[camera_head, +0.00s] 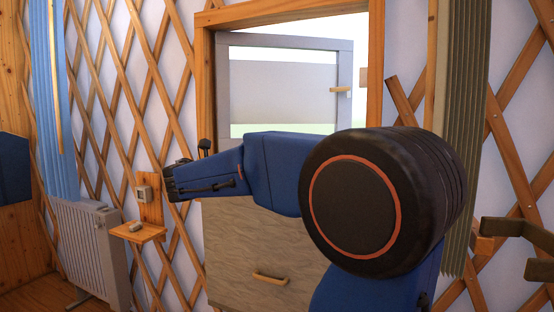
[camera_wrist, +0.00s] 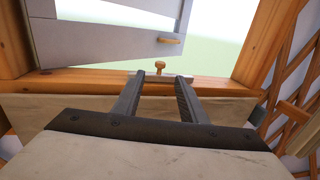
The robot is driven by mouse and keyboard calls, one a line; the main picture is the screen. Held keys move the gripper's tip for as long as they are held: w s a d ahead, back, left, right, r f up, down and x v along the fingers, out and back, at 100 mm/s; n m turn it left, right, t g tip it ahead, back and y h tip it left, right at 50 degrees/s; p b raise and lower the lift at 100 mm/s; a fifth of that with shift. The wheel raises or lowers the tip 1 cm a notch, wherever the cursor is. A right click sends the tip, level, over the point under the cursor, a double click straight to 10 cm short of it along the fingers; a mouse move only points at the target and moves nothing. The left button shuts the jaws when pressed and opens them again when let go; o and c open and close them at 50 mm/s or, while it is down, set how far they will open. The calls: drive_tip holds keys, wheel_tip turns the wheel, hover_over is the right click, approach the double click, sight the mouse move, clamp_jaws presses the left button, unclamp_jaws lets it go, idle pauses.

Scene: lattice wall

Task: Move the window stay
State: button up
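The window stay (camera_wrist: 180,77) is a pale bar lying along the wooden sill in the wrist view, with a small wooden knob (camera_wrist: 160,66) standing up from it. My gripper (camera_wrist: 158,80) points at it with two dark fingers spread apart. The knob shows in the gap just beyond the fingertips; I see no finger touching it. The fingers are empty. In the head view my blue arm crosses in front of the window's lower part, and I cannot make out the stay there. The window sash (camera_head: 290,48) has a grey frame and a wooden handle (camera_head: 340,90) and stands swung open.
The wooden window frame (camera_head: 375,70) surrounds the opening. Below is a beige panel with a wooden handle (camera_head: 270,278). A small shelf (camera_head: 138,232) and a radiator (camera_head: 90,250) are at left. A blue curtain (camera_head: 55,110) hangs far left, a grey-green one (camera_head: 462,110) at right.

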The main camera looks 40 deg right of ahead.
drive_tip(key=w+d, duration=0.1)
drive_tip(key=d, duration=1)
drive_tip(key=w+d, duration=0.1)
drive_tip(key=d, duration=0.5)
drive_tip(key=shift+w, duration=0.35)
drive_tip(key=shift+c, duration=0.4)
clamp_jaws()
